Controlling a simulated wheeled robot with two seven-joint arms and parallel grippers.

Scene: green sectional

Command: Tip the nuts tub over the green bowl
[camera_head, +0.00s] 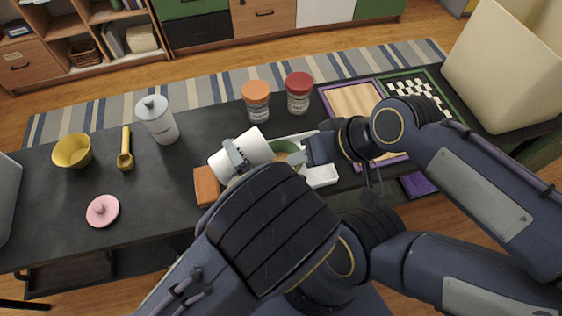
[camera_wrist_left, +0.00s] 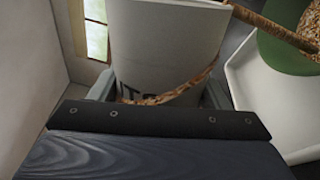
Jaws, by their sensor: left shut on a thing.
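The white nuts tub (camera_head: 254,145) lies tilted over in the head view. My left gripper (camera_head: 236,155) is shut around it, with a grey finger across its side. In the left wrist view the tub (camera_wrist_left: 165,40) shows part of its dark lettering, with a brown line of nuts along its lower part. The green bowl (camera_head: 286,146) is just right of the tub, partly hidden by my arms. In the wrist view the bowl (camera_wrist_left: 272,52) holds brown bits. My right gripper (camera_head: 303,157) is beside the bowl; its fingers are too small to judge.
A white tray (camera_head: 322,176) is beside the bowl. An orange-lidded jar (camera_head: 257,100), a red-lidded jar (camera_head: 299,93) and a grey canister (camera_head: 157,120) stand behind. The table's left part has free room around a pink lid (camera_head: 103,211).

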